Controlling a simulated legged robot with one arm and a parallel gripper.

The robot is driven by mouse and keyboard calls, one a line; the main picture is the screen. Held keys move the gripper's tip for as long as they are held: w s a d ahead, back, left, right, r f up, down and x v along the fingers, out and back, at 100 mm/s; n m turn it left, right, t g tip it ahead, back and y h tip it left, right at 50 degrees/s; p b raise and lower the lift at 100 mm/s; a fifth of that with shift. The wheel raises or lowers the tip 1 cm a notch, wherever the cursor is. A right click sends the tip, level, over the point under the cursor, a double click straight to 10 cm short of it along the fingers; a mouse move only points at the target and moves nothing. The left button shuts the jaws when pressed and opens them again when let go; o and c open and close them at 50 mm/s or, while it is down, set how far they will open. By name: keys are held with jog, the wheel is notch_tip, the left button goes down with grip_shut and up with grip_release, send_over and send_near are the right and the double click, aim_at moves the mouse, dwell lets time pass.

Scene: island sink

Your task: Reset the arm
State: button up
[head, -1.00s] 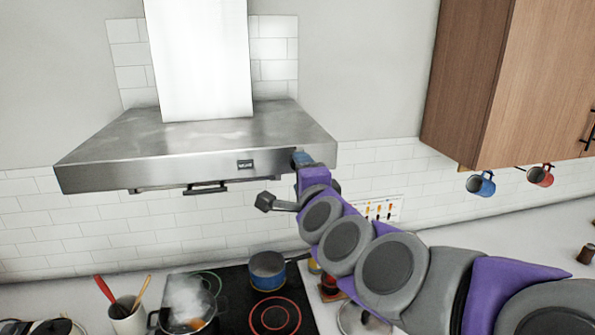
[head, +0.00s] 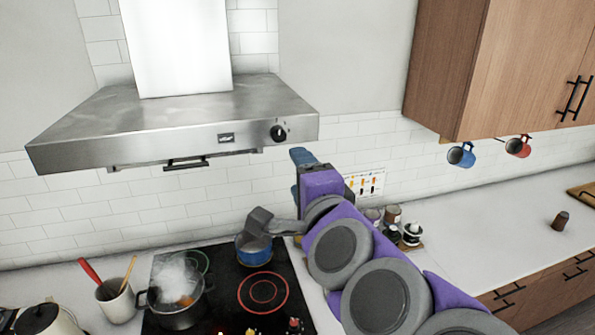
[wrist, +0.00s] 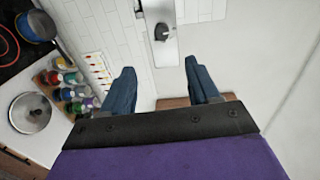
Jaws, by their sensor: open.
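My arm, purple and grey, reaches up from the lower right in the head view. The hood's knob also shows in the wrist view (wrist: 161,32), beyond the fingers. In the head view the fingers appear apart from the knob.
A steaming pot (head: 178,305) and a blue pot (head: 254,250) sit on the black cooktop (head: 225,310). A utensil crock (head: 117,302) stands left. Spice jars (head: 393,215) are behind my arm. A wooden cabinet (head: 500,70) and hanging mugs (head: 461,155) are right.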

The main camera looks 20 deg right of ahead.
dwell(0.3)
jog(key=s+a+f+n+g+y+b, duration=0.1)
jog(key=s+a+f+n+g+b, duration=0.2)
jog(key=f, duration=0.6)
jog(key=s+a+f+n+g+y+b, duration=0.25)
jog(key=f+n, duration=0.25)
jog(key=f, duration=0.4)
jog(key=s+a+f+n+g+b, duration=0.2)
jog(key=f+n+g+b, duration=0.2)
jog(key=f, duration=0.6)
jog(key=s+d+f+n+g+h+b, duration=0.1)
jog(key=s+d+f+n+g+b, duration=0.2)
jog(key=s+f, duration=0.5)
jog(key=s+d+f+n+g+h+b, duration=0.2)
jog(key=s+d+f+g+b, duration=0.1)
jog(key=s+f+g, duration=0.4)
jog(key=s+d+f, duration=0.1)
jog(key=s, duration=0.1)
jog(key=shift+s+d+n, duration=0.35)
jog(key=shift+d+n, duration=0.05)
jog(key=shift+h, duration=0.25)
